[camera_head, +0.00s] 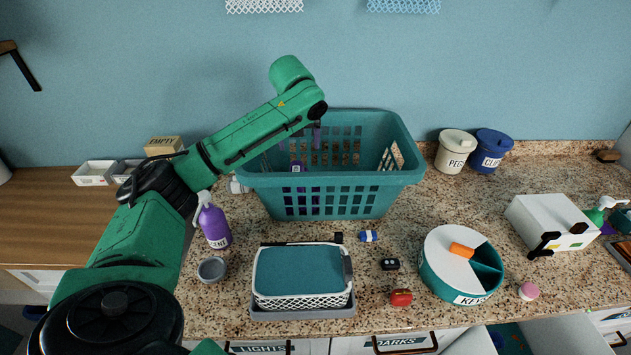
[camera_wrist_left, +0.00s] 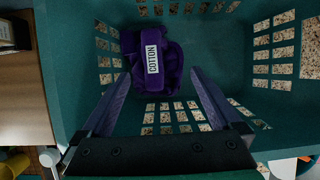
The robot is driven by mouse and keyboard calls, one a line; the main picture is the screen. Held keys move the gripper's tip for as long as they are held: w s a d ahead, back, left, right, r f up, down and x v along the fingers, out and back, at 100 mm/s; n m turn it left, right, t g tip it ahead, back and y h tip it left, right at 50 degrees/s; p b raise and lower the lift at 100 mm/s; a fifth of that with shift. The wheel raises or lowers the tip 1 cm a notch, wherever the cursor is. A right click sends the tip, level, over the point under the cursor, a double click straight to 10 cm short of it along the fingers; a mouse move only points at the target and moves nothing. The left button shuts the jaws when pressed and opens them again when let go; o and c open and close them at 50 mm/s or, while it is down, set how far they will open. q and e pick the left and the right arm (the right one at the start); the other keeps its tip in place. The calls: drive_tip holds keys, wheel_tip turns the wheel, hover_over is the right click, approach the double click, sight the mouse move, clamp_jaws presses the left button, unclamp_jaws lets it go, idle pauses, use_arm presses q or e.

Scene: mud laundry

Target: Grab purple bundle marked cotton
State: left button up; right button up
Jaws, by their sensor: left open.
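The purple bundle (camera_wrist_left: 157,83) with a white label reading COTTON lies in the teal laundry basket (camera_wrist_left: 225,45). In the head view the basket (camera_head: 395,190) stands on the counter against the wall, and purple shows through its front slots. My left arm reaches over the basket with its hand down inside. In the left wrist view my left gripper (camera_wrist_left: 160,73) is open, its two fingers pointing toward the bundle with one on either side of its near end. I see no contact. My right gripper is not in view.
A purple scent bottle (camera_head: 214,226) and a grey bowl (camera_head: 212,268) stand left of the basket. A teal-topped lidded basket (camera_head: 300,272) sits in front. A round KEYS box (camera_head: 450,285) is at right, and PEGS and blue canisters (camera_head: 455,150) stand behind.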

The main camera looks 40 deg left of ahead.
sight(296, 170)
use_arm(q)
drive_tip(key=shift+g, duration=0.3)
drive_tip(key=p+x, duration=0.1)
drive_tip(key=x, duration=0.3)
drive_tip(key=p+x, duration=0.2)
drive_tip(key=x, duration=0.3)
drive_tip(key=s+a+p+x, duration=0.1)
drive_tip(key=x, duration=0.4)
drive_tip(key=shift+f+p, duration=0.25)
drive_tip(key=shift+p, duration=0.1)
drive_tip(key=shift+a+f, duration=0.1)
drive_tip(key=shift+f, duration=0.3)
drive_tip(key=shift+f, duration=0.2)
clamp_jaws()
